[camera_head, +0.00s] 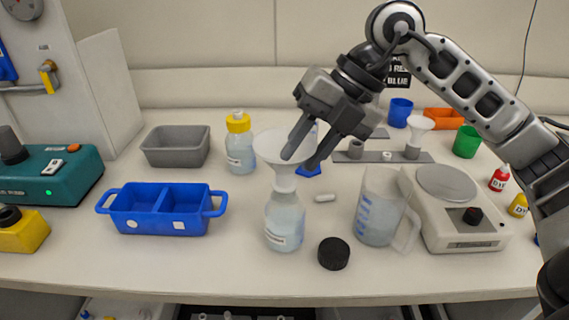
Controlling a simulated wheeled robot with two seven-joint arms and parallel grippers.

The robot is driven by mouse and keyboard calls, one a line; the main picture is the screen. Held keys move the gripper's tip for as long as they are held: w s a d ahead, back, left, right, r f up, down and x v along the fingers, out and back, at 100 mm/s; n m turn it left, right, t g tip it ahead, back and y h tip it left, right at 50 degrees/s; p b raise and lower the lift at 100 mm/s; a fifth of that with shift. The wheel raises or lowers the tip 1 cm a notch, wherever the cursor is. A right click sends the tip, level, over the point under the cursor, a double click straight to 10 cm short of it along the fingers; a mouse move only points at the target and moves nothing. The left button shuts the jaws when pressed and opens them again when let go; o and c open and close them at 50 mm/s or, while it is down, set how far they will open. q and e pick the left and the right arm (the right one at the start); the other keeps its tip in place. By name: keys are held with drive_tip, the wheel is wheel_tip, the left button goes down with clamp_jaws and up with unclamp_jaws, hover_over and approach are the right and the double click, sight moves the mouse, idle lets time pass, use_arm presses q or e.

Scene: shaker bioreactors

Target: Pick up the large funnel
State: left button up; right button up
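The large white funnel (268,150) sits upright with its stem in the neck of a clear bottle (284,222) at the middle of the table. My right gripper (298,163) reaches down from the upper right, its two dark fingers apart over the right part of the funnel's cone. The fingers hide part of the rim there; I cannot tell whether they touch it. A smaller white funnel (420,123) stands in a grey holder (430,156) at the back right. My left gripper is not in view.
A measuring jug (383,208), a scale (462,235) and a black cap (333,254) stand right of the bottle. A blue two-part tray (160,209), a grey bin (176,146) and a yellow-capped bottle (239,150) stand left.

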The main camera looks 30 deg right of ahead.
clamp_jaws()
idle(0.3)
